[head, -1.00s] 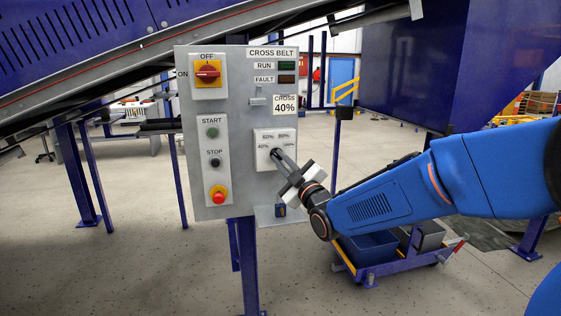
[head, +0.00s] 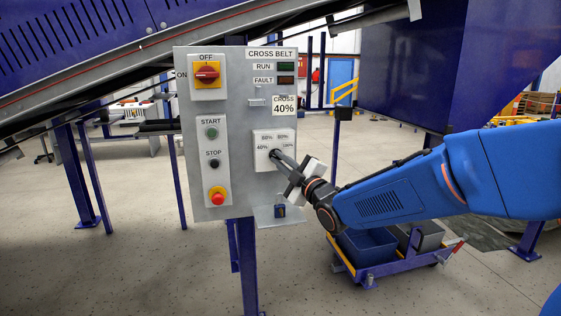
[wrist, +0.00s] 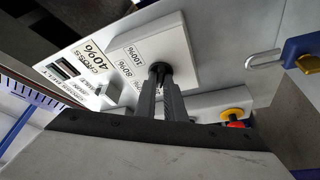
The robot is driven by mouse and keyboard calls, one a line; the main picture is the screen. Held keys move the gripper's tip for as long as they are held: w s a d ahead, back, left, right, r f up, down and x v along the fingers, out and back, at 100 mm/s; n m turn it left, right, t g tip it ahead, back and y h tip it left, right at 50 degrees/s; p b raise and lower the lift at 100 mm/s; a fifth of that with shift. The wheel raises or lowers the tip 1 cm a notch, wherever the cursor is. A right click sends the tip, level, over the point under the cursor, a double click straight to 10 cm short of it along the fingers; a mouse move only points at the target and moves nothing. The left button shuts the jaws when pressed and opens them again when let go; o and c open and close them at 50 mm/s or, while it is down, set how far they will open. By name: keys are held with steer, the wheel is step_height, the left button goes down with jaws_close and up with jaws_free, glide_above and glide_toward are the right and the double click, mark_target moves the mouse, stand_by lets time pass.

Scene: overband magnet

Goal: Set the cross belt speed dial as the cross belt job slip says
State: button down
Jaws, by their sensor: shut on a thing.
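The grey cross belt panel (head: 240,90) stands in the middle of the head view. Its white dial plate (head: 284,137) reads 40%, 60%, 80% and 100%. The job slip (head: 284,106) reads CROSS 40%. My gripper (head: 276,156) reaches in from the right and is shut on the black dial knob, which also shows in the wrist view (wrist: 160,69). The fingers hide most of the knob, so I cannot tell which mark its pointer faces. In the wrist view the dial plate (wrist: 160,45) shows 80% and 100% beside the knob.
Left on the panel are a red and yellow OFF/ON switch (head: 207,73), START (head: 211,133) and STOP (head: 214,163) buttons, and a red emergency button (head: 217,197). A blue padlock (head: 280,211) sits by the lower shelf. A cart with a blue bin (head: 369,246) stands below my arm.

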steer(key=c, duration=1.8)
jaws_free()
steer(key=shift+c, duration=0.2)
steer(key=v, duration=1.7)
steer(key=shift+s, duration=0.25)
steer(key=shift+d+f, duration=0.1)
steer(key=shift+d, duration=0.15)
steer(key=s+d+f+m+g+h, duration=0.25)
steer(key=d+f+m+h, duration=0.3)
steer(key=d, duration=0.35)
steer(key=s+d+f+m+g+h, duration=0.25)
steer(key=d+f+m+h, duration=0.2)
steer(key=d+m, duration=0.3)
steer(key=s+d+f+m+g+h, duration=0.1)
steer(key=s+d+f+m+g, duration=0.1)
steer(key=s, duration=0.8)
steer(key=s+d+f+m+g, duration=0.3)
steer(key=s+f+m+g, duration=0.1)
steer(key=s, duration=0.7)
steer(key=shift+m+g+h, duration=0.3)
steer(key=shift+h, duration=0.1)
